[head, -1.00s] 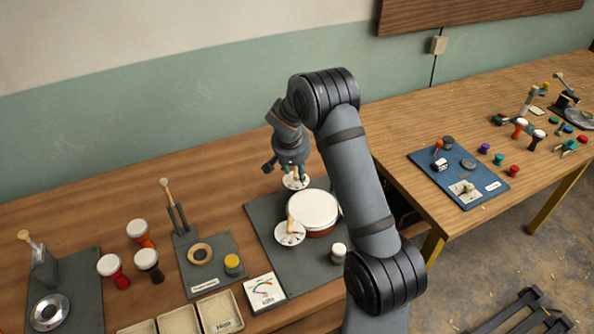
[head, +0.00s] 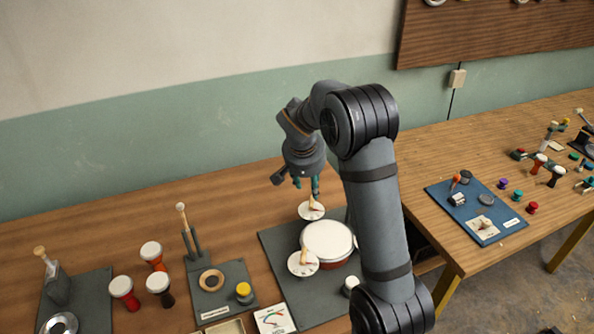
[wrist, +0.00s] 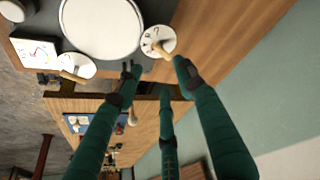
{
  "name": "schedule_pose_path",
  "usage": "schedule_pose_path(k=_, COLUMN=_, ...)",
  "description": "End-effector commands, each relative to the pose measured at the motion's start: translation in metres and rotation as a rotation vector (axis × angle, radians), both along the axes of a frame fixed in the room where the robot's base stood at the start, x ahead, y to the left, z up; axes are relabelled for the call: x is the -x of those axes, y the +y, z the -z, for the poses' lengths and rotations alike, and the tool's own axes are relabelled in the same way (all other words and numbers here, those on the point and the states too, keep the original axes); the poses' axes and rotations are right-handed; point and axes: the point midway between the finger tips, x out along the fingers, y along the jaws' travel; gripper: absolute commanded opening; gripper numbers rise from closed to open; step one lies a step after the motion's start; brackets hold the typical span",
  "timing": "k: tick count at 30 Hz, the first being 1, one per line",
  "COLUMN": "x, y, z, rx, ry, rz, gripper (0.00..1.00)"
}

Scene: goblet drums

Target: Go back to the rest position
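My gripper (head: 306,185) hangs above the far edge of the dark grey board on the left table, pointing down. In the wrist view its green fingers (wrist: 150,80) are spread apart with nothing between them. Below it is a small white dial (head: 311,210) with a wooden handle; it also shows in the wrist view (wrist: 158,42), close to the fingertips in the picture. A large white-topped drum (head: 328,240) stands on the board, and a second white dial (head: 302,264) sits in front of it.
Several small goblet drums (head: 151,251) stand on the left. A grey board with a ring (head: 211,281) and a yellow-capped piece (head: 243,289) lies beside them. A blue board (head: 478,212) lies on the right table.

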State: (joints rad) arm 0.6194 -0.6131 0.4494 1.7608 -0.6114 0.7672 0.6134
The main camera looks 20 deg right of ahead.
Motion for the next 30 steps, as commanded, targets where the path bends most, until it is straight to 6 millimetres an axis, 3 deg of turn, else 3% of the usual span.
schedule_pose_path(k=8, x=-0.002, y=-0.003, z=0.008, rx=0.001, ry=0.002, rz=0.001, gripper=0.38)
schedule_pose_path(k=25, x=-0.034, y=-0.029, z=0.108, rx=0.001, ry=0.003, rz=0.000, gripper=0.38)
schedule_pose_path(k=30, x=-0.036, y=-0.029, z=0.108, rx=-0.001, ry=0.001, rz=0.074, gripper=0.38)
